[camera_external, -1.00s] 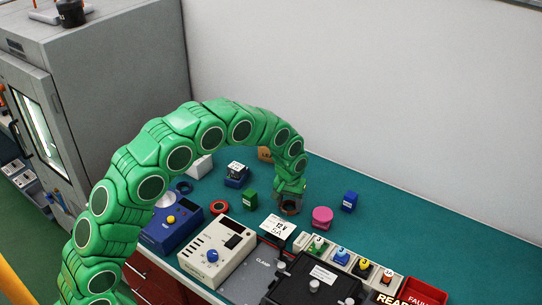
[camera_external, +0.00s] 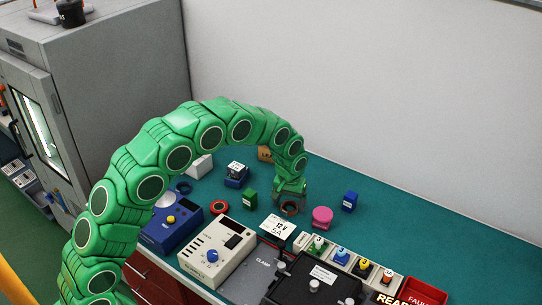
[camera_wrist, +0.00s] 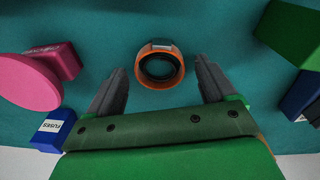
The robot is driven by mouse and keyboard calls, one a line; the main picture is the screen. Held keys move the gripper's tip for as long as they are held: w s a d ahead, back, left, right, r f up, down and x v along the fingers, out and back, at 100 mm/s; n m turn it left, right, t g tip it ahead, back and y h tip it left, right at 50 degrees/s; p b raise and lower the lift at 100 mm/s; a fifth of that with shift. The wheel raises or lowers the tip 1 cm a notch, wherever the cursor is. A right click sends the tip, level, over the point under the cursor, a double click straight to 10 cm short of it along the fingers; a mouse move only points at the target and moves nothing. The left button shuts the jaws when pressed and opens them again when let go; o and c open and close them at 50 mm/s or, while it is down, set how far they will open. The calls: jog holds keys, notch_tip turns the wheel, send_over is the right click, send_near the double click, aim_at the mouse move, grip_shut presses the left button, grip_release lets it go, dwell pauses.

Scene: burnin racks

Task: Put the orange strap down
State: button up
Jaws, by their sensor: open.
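The orange strap (camera_wrist: 179,71) is a closed ring with a pale grey tag or clasp on its far side. It lies on the teal bench top in the wrist view. In the external view the strap (camera_external: 291,211) shows as a small brownish ring just under my gripper (camera_external: 290,199). In the wrist view my gripper (camera_wrist: 160,76) is open, with one grey finger to each side of the strap. Teal bench shows between the strap and both fingers, so it is not gripped.
A pink knob-shaped piece (camera_external: 322,216) and a blue fuses box (camera_external: 350,202) stand to the right. The back right bench is clear.

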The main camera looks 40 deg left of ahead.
notch_tip(320, 180, up, 11)
jog(key=s+a+r, duration=0.6)
jog(key=s+r, duration=0.1)
jog(key=s, duration=0.4)
jog(key=s+a+m, duration=0.1)
jog(key=s+a, duration=0.2)
jog(key=s, duration=0.9)
jog(key=s+a+r+m+g, duration=0.1)
jog(key=s+a, duration=0.2)
jog(key=s, duration=1)
jog(key=s+a+m+g, duration=0.1)
jog(key=s+a, duration=0.2)
jog(key=s, duration=1)
jog(key=shift+s+a+r, duration=0.25)
